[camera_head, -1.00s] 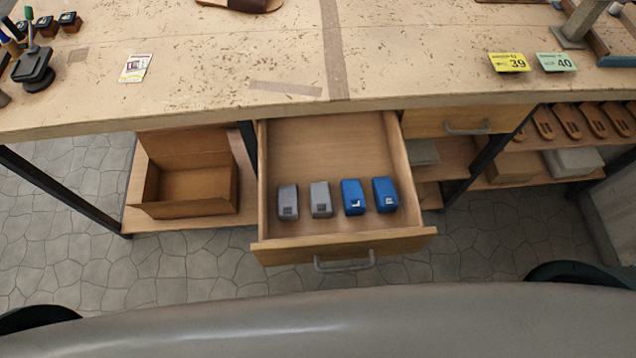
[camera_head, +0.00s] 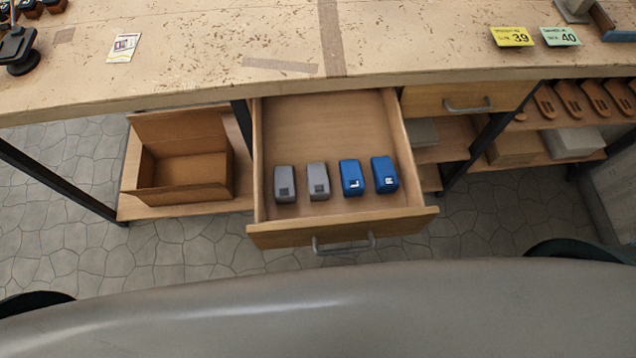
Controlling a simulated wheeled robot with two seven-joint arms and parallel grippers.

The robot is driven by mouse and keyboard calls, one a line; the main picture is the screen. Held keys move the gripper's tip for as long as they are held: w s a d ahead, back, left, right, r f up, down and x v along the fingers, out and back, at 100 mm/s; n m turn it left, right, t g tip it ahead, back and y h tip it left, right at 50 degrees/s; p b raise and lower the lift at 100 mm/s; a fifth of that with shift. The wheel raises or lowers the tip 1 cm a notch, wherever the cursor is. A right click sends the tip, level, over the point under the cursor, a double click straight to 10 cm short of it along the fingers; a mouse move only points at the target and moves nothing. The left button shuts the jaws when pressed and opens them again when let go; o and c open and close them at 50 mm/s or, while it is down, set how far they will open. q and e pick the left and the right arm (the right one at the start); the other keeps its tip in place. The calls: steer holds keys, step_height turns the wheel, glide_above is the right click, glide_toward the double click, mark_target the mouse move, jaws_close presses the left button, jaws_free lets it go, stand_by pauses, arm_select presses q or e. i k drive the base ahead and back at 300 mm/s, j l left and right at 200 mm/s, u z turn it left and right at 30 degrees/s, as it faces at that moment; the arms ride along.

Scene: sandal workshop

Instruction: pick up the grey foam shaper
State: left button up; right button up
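Two grey foam shapers lie side by side in the open drawer (camera_head: 330,107). The left grey shaper (camera_head: 284,181) has a dark square mark on its front end. The right grey shaper (camera_head: 318,180) looks alike, with a fainter square mark. Two blue blocks of similar shape lie to their right, one blue block (camera_head: 352,178) with a white mark and another blue block (camera_head: 384,174) beside it. Neither of my grippers shows in the head view.
The worktop (camera_head: 200,50) overhangs the back of the drawer. An open cardboard box (camera_head: 185,195) stands on the low shelf to the left. A closed drawer (camera_head: 465,98) and shelves with sandal soles (camera_head: 570,98) are at right. The drawer's handle (camera_head: 343,246) faces me.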

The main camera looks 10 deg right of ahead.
mark_target(317, 172)
steer(key=k+j, duration=0.25)
steer(key=k, duration=0.2)
steer(key=k+j, duration=0.55)
steer(key=k, duration=0.3)
steer(key=k+j, duration=0.25)
steer(key=k, duration=0.2)
steer(key=j+z, duration=0.05)
